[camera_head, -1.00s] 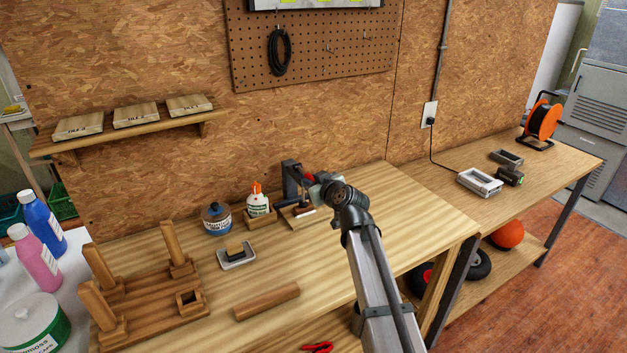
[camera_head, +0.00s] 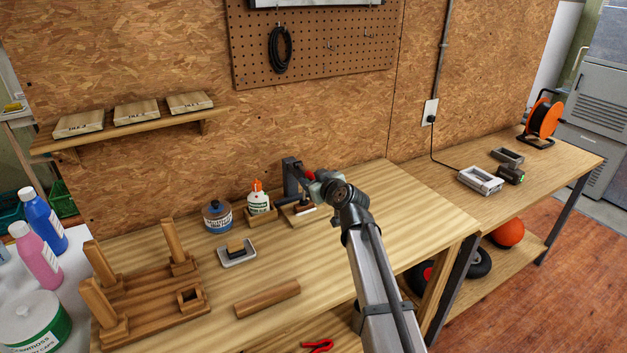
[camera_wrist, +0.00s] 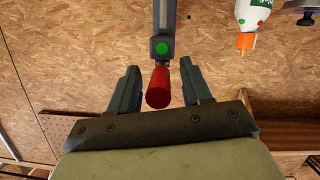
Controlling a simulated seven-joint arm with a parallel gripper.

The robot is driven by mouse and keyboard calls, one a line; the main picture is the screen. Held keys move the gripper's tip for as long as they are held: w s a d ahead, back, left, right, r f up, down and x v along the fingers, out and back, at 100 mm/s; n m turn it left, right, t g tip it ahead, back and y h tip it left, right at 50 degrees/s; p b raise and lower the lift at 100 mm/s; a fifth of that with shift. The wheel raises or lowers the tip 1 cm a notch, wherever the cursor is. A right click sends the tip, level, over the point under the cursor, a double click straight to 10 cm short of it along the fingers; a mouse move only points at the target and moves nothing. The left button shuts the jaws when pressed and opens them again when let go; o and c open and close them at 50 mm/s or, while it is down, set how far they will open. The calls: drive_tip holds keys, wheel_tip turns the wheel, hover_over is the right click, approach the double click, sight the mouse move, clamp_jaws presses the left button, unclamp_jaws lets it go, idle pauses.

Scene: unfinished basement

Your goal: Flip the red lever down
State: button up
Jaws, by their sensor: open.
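The red lever (camera_wrist: 158,88) shows in the wrist view as a red handle on a dark grey bar (camera_wrist: 164,25) with a green dot. My gripper (camera_wrist: 160,82) is open, with one finger on each side of the red handle and a visible gap to both. In the head view the red lever (camera_head: 308,175) shows beside a dark upright post (camera_head: 290,178) at the back of the workbench. My gripper (camera_head: 318,190) is at the lever there, and my wrist hides part of the fixture.
A glue bottle (camera_head: 258,197) and a blue tin (camera_head: 217,217) stand left of the fixture; the bottle also shows in the wrist view (camera_wrist: 250,12). A wooden bar (camera_head: 267,299) lies in front. The wooden bench (camera_head: 425,205) is clear to the right.

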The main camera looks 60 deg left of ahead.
drive_tip(key=v, duration=1.3)
drive_tip(key=shift+d, duration=0.4)
drive_tip(key=w+d+f+m+t+h, duration=0.3)
drive_tip(key=w+d+f+m+h, duration=0.35)
drive_tip(key=w+d+f, duration=1.45)
drive_tip(key=w+d+f+m+h, duration=0.25)
drive_tip(key=d+f, duration=0.25)
drive_tip(key=d, duration=0.7)
drive_tip(key=w+d+f+m+g+h, duration=0.1)
drive_tip(key=w+d+f+m, duration=0.3)
drive_tip(key=d, duration=0.8)
drive_tip(key=d+f+m+h, duration=0.2)
drive_tip(key=d+f, duration=0.4)
drive_tip(key=d, duration=0.7)
drive_tip(key=s+d+f+m+g+h, duration=0.1)
drive_tip(key=s+d+f+m, duration=0.15)
drive_tip(key=d, duration=0.65)
drive_tip(key=s+d+f+m+g+h, duration=0.2)
drive_tip(key=s+d+f, duration=0.2)
drive_tip(key=d, duration=0.4)
drive_tip(key=s+f+g, duration=0.3)
drive_tip(key=s+f, duration=0.7)
drive_tip(key=s, duration=0.5)
drive_tip(key=s+f+g, duration=0.3)
drive_tip(key=s+f, duration=0.7)
drive_tip(key=s, duration=0.5)
drive_tip(key=shift+d+g, duration=0.2)
drive_tip(key=shift+g, duration=0.1)
